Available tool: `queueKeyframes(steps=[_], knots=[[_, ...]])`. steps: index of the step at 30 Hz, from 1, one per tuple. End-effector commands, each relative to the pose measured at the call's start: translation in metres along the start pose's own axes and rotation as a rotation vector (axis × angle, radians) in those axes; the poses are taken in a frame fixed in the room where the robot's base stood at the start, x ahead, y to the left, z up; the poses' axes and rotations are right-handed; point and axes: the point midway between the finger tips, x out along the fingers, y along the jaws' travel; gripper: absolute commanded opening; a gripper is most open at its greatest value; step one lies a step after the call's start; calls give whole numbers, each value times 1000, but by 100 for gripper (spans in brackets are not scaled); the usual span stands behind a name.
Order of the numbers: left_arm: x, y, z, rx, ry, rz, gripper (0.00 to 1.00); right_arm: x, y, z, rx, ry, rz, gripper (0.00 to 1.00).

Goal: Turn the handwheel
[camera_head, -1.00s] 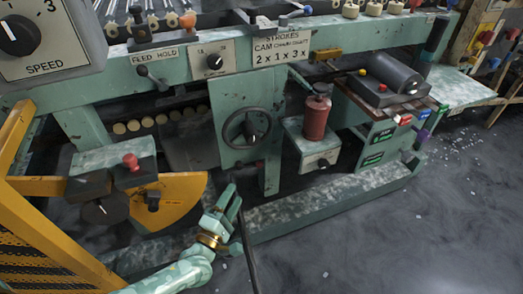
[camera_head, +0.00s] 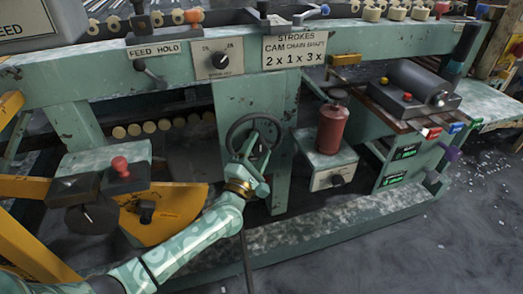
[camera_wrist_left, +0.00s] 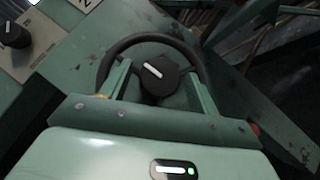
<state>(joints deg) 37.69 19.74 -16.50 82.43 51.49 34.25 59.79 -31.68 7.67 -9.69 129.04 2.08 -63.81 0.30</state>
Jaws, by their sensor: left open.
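The handwheel (camera_head: 234,130) is a dark round rim with a black hub knob, set on the green machine panel below the strokes plate. It also shows in the left wrist view (camera_wrist_left: 152,40), with its hub (camera_wrist_left: 158,80) between my two fingers. My left gripper (camera_head: 257,165) is open in front of the wheel and covers its lower part in the head view. In the left wrist view the fingers (camera_wrist_left: 158,88) reach toward the lower rim on both sides of the hub. I cannot tell whether they touch it. My right gripper is not in view.
A red canister (camera_head: 332,128) stands on a ledge right of the wheel. A yellow guard (camera_head: 165,210) and a box with a red knob (camera_head: 119,165) are at the left. A base rail (camera_head: 340,215) runs along the floor. Open floor (camera_head: 440,250) lies at the lower right.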

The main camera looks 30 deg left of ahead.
Motion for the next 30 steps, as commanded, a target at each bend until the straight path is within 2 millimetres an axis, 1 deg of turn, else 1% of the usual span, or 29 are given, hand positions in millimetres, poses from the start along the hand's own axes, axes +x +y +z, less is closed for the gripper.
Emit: queueKeyframes(steps=[4,11,12,14,15,17,18,19,26,29,30], knots=[[9,-1,0,1,0,-1,61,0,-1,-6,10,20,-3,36],[10,0,0,1,0,0,61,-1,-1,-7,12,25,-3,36],[10,0,0,1,0,0,58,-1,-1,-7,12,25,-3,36],[10,0,0,1,0,0,42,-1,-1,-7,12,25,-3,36],[10,0,0,1,0,0,31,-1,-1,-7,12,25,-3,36],[10,0,0,1,0,-1,14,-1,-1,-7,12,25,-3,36],[10,0,0,1,0,-1,3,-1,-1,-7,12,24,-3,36],[10,0,0,1,0,-1,0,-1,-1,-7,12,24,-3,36],[10,2,1,15,-1,-13,0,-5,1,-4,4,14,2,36],[11,4,2,33,-1,-30,0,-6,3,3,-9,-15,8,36],[11,5,2,42,-1,-39,0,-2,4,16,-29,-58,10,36]])
